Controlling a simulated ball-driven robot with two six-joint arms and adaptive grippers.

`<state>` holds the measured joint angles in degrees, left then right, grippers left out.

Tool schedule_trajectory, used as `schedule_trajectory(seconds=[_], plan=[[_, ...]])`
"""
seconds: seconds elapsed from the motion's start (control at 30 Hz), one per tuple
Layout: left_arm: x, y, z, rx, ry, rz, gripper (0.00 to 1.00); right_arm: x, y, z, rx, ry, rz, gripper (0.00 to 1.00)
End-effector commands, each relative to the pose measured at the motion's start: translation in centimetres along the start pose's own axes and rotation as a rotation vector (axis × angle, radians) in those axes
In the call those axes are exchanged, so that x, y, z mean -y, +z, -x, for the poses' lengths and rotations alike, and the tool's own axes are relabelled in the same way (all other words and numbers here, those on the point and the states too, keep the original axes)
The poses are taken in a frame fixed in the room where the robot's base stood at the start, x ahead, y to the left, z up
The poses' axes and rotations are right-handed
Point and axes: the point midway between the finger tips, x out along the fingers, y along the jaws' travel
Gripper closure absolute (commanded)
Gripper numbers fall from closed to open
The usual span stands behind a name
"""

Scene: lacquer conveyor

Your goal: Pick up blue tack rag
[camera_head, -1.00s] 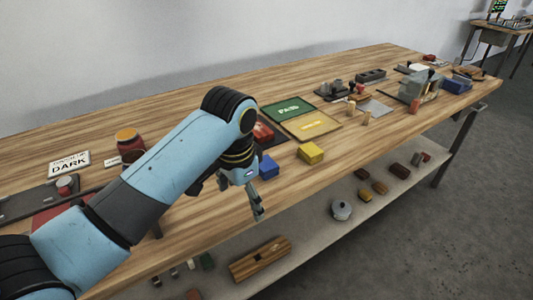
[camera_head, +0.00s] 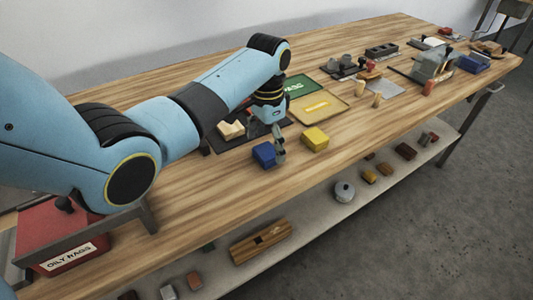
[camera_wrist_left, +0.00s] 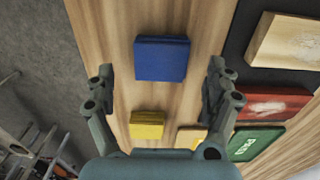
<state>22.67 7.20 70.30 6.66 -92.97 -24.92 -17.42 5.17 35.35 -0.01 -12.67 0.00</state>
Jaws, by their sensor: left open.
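The blue tack rag (camera_head: 265,155) is a small folded blue block lying flat on the wooden bench near its front edge. My left gripper (camera_head: 279,156) is just to its right in the head view, with the fingers pointing down. In the left wrist view the blue tack rag (camera_wrist_left: 161,58) lies ahead of the open, empty fingers of my left gripper (camera_wrist_left: 158,85), roughly centred between them. A yellow block-like cloth (camera_head: 315,139) lies to the right of the blue one, and it also shows in the left wrist view (camera_wrist_left: 147,124). My right gripper is not in view.
A dark tray (camera_head: 222,144) with a pale wooden piece (camera_head: 231,130) lies behind the blue rag. A green PASS panel (camera_head: 300,87) and a yellow panel (camera_head: 320,107) lie further back. An oily rags box (camera_head: 62,238) stands at lower left.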

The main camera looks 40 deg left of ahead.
Motion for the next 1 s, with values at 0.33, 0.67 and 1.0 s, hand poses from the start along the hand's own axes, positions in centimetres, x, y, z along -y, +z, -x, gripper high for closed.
schedule_trajectory(seconds=[0.33,0.67,1.0], plan=[[0.2,0.1,-3.4,0.000,0.000,-0.001,0.13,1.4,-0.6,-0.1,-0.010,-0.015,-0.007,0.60],[0.2,0.2,-3.3,0.000,0.000,0.000,0.38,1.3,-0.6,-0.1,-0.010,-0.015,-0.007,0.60],[0.2,0.2,-3.3,0.000,0.000,0.000,0.64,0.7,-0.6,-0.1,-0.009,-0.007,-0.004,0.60]])
